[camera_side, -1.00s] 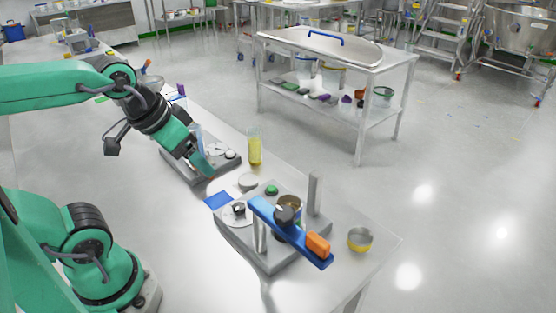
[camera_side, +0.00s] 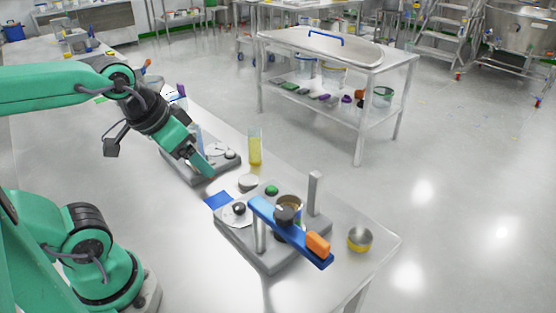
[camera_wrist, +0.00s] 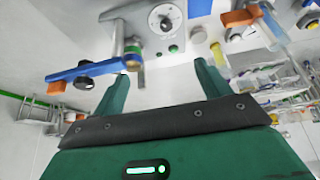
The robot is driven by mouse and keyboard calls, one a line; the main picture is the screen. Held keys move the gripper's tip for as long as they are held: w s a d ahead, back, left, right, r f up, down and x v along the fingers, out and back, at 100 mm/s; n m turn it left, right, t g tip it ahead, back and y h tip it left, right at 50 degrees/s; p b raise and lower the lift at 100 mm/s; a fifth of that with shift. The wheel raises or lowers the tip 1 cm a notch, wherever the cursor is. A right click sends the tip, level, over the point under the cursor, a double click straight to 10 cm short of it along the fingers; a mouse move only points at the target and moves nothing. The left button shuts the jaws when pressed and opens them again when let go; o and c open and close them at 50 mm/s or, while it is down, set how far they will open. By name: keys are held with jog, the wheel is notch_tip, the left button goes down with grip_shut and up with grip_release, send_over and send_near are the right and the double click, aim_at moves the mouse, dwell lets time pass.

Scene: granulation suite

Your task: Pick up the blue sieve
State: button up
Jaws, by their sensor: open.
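My gripper (camera_side: 205,166) is open and empty. In the side view it points down over the near edge of the rear grey device. In the wrist view both green fingers (camera_wrist: 163,75) stand apart with nothing between them. I cannot make out a sieve that is clearly blue. A small round cup with a yellow band (camera_side: 359,239) stands at the table's right end, apart from my gripper. A brass-rimmed cup (camera_side: 290,201) sits at the front device, partly hidden by a blue bar with an orange end (camera_side: 283,225). The bar also shows in the wrist view (camera_wrist: 85,71).
The front grey device (camera_side: 268,262) has a post and dial. The rear grey device (camera_side: 187,170) is beneath my gripper. A tall yellow-filled cylinder (camera_side: 255,150), white round dish (camera_side: 248,182) and flat blue square (camera_side: 218,200) are nearby. The table's right corner (camera_side: 385,245) is clear.

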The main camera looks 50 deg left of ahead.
jog(key=shift+w, duration=0.1)
jog(key=g, duration=0.6)
send_near(289, 199)
jog(key=s+d, duration=0.2)
jog(key=shift+m, duration=0.3)
jog(key=shift+a+f, duration=0.1)
jog(key=shift+f, duration=3.75)
jog(key=c, duration=1.1)
jog(key=shift+r, duration=0.1)
